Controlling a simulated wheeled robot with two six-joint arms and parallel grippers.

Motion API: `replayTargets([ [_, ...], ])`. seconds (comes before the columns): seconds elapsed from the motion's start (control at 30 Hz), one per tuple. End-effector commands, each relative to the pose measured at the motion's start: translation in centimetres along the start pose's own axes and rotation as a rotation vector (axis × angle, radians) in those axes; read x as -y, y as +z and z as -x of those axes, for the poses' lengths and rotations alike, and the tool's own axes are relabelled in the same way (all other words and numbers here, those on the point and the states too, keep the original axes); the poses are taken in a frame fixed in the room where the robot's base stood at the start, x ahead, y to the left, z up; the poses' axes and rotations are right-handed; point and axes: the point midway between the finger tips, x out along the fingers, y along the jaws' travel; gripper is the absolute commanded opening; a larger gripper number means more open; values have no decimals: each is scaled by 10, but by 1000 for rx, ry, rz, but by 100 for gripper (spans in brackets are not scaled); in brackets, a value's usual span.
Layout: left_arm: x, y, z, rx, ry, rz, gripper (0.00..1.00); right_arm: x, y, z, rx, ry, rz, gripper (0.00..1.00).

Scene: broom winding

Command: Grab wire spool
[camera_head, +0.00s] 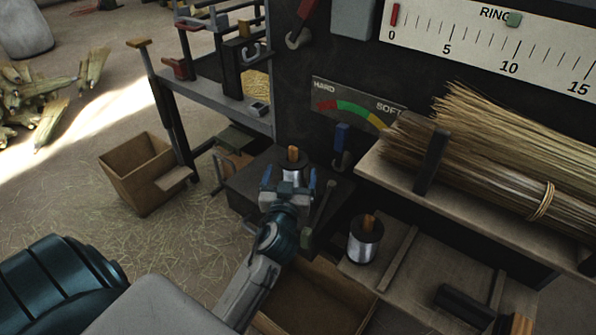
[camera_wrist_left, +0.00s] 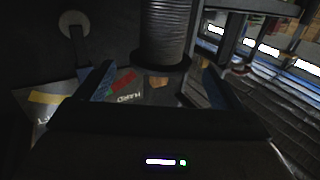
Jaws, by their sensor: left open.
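A wire spool (camera_head: 292,172) with a grey winding and an orange-brown peg top stands on a dark ledge, partly hidden behind my left gripper. My left gripper (camera_head: 289,180) is open, with its blue fingertips to either side of the spool's lower part in the head view. In the left wrist view the spool (camera_wrist_left: 166,35) lies just beyond the open fingers, lined up with the gap between them; contact does not show. A second wire spool (camera_head: 365,242), silver with a dark flange and orange-brown peg, stands on the bench to the right. My right gripper is not in view.
A dark lever (camera_head: 322,208) rises just right of my left gripper. An open box (camera_head: 318,298) lies below it. Broom straw bundles (camera_head: 500,160) rest on a shelf at the right. A wooden bin (camera_head: 140,172) stands on the straw-strewn floor at the left.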

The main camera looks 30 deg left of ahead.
Motion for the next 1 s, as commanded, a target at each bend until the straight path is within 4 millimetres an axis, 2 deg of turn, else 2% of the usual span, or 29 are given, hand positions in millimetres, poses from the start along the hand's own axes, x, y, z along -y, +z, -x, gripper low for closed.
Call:
replayTargets([
  [0.1, 0, -1, -15, 0, 1, -1, 88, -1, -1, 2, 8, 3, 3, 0],
  [0.27, 0, -1, -26, 1, 0, -1, 88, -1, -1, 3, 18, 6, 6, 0],
  [0.53, 1, -1, -65, 0, 0, 0, 88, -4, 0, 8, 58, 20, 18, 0],
  [0.67, 1, 0, -72, 2, 0, 0, 88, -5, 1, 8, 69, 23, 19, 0],
  [0.87, 1, 1, -72, 2, 0, 1, 88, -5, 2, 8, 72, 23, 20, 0],
  [1.0, 1, 1, -72, 2, 0, 0, 61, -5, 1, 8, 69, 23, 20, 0],
])
